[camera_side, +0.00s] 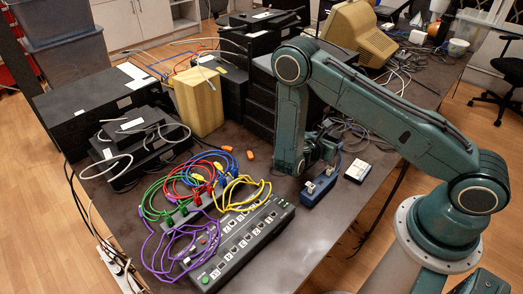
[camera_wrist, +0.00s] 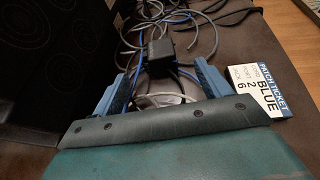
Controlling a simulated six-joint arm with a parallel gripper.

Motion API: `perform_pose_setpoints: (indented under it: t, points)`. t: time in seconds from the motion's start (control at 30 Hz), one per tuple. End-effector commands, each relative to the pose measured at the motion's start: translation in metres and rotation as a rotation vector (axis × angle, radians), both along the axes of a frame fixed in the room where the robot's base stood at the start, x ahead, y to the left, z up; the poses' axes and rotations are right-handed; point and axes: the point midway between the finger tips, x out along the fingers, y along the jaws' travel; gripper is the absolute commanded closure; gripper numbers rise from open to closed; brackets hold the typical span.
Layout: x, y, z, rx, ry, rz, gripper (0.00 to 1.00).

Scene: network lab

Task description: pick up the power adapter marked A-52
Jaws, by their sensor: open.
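A small black block that looks like a power adapter (camera_wrist: 158,48) lies among grey and blue cables in the wrist view, just beyond my fingertips. No marking can be read on it, so I cannot tell whether it is A-52. My gripper (camera_wrist: 169,70) is open, with its blue fingers apart and no object held between them; loose cables show in the gap. In the side view my gripper (camera_side: 322,178) is low over the table, right of the patch panel. I cannot pick out the adapter there, where my arm and cables crowd the spot.
A patch ticket card (camera_wrist: 262,85) reading BLUE lies right of my gripper. A black box (camera_wrist: 60,55) stands close on the left. The patch panel (camera_side: 240,243) with coloured cables lies at the front. Bare tabletop (camera_side: 300,235) is between panel and table edge.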

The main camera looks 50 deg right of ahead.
Motion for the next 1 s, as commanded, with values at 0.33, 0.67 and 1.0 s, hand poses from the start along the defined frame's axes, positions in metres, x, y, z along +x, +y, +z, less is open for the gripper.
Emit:
perform_pose_setpoints:
  t: [0.33,0.67,1.0]
  points:
    - [0.006,-0.041,-0.017,0.001,0.000,-0.002,0.24]
    - [0.008,-0.049,-0.021,0.001,-0.001,0.001,0.24]
    - [0.012,-0.068,-0.028,0.001,-0.002,-0.003,0.24]
